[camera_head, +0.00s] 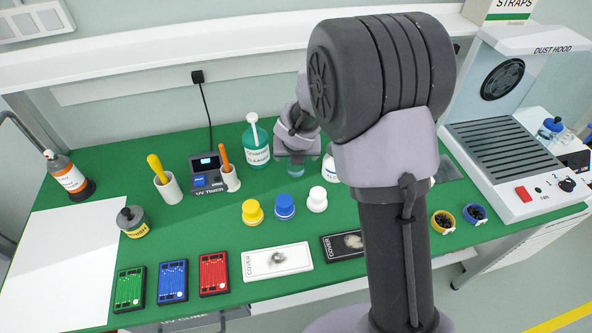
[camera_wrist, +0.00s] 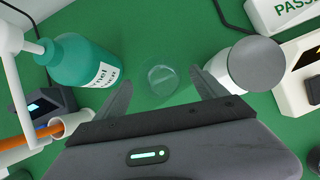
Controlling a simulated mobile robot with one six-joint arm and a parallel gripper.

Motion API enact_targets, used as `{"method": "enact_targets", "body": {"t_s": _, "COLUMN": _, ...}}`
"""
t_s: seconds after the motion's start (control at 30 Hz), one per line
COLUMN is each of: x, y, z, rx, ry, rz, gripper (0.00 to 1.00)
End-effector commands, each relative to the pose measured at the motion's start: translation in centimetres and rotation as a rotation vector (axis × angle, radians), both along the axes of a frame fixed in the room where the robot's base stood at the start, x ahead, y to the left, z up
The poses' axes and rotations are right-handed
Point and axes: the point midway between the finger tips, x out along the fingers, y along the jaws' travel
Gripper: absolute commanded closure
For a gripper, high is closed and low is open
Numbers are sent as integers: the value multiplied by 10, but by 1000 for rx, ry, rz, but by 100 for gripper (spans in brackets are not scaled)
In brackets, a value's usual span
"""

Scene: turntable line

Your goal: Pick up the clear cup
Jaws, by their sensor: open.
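The clear cup (camera_wrist: 160,80) is small and see-through. In the wrist view it stands on the green mat between the tips of my gripper's two fingers. My gripper (camera_wrist: 161,77) is open, with one finger on each side of the cup and a gap to both. In the head view my gripper (camera_head: 296,156) points down over the back middle of the bench. The cup (camera_head: 296,170) shows there as a bluish patch just below it, partly hidden by the gripper. I cannot tell how high the fingers are above the mat.
A teal pump bottle (camera_wrist: 85,60) stands close left of my gripper; a white bottle with a grey cap (camera_wrist: 255,63) stands close right. Yellow (camera_head: 252,211), blue (camera_head: 284,206) and white (camera_head: 317,199) lidded pots stand in front. The UV timer (camera_head: 207,173) is further left.

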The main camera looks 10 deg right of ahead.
Motion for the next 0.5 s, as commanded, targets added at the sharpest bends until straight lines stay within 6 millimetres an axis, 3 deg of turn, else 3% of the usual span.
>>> {"method": "enact_targets", "body": {"t_s": 0.27, "x": 24, "y": -4, "z": -44, "rx": 1, "ry": 1, "rz": -1, "gripper": 18}}
{"method": "enact_targets", "body": {"t_s": 0.5, "x": 30, "y": -4, "z": -47, "rx": 0, "ry": -1, "rz": 0, "gripper": 18}}
